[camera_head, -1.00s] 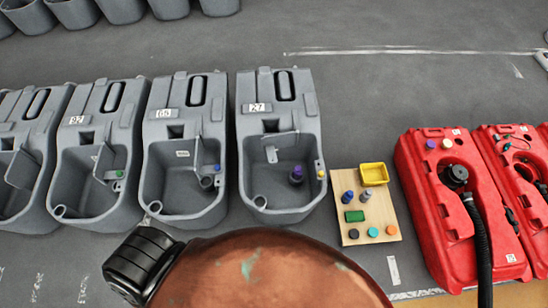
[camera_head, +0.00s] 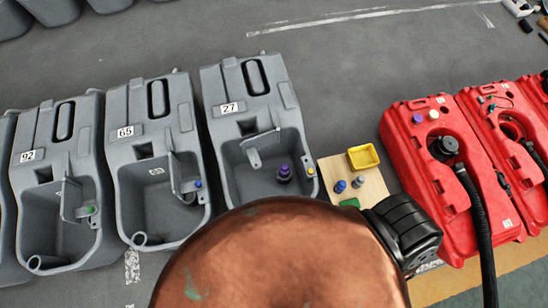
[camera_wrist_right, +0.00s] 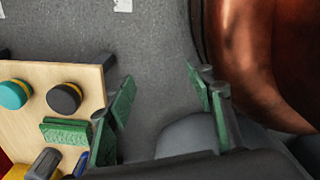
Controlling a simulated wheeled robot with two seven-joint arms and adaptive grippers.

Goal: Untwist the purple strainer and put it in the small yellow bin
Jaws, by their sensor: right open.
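The purple strainer (camera_head: 284,172) stands upright in the open basin of the grey tank labelled 27 (camera_head: 228,137), near the basin's right side. The small yellow bin (camera_head: 363,157) sits on a wooden board to the right of that tank and looks empty. In the right wrist view my right gripper (camera_wrist_right: 162,103) is open and empty, its green-padded fingers wide apart over grey floor beside the board. The strainer does not show in that view. My left gripper is in neither current view.
The wooden board (camera_wrist_right: 85,75) holds a teal cap (camera_wrist_right: 13,94), a black cap (camera_wrist_right: 64,98) and a green block (camera_wrist_right: 66,132). More grey tanks stand to the left. Red tanks (camera_head: 410,150) with black hoses stand to the right. My copper-coloured body hides the front floor.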

